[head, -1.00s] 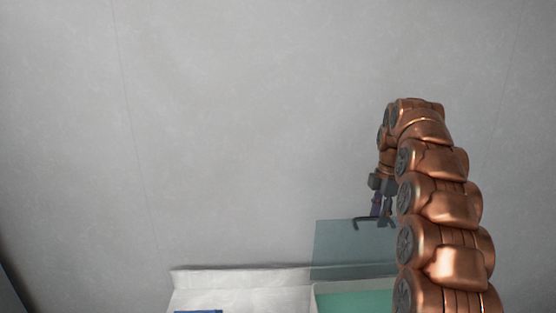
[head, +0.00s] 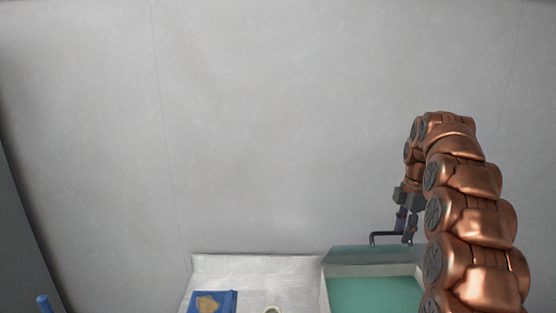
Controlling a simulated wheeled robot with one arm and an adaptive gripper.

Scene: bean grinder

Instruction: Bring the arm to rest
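My arm stands up at the right of the head view, bent over at its top. My gripper (head: 407,236) hangs down from it, its fingers close to the dark handle (head: 376,238) of a clear panel (head: 345,256). I cannot tell whether the fingers touch the handle or how far apart they are. The panel sits over the back of a green-floored compartment (head: 372,296). Part of the panel and compartment is hidden behind my arm.
A white counter (head: 255,270) runs along the bottom. A blue packet (head: 212,301) with a tan patch and a small pale round thing (head: 272,310) are on it. A blue-topped post (head: 43,302) is at lower left. The grey wall area is clear.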

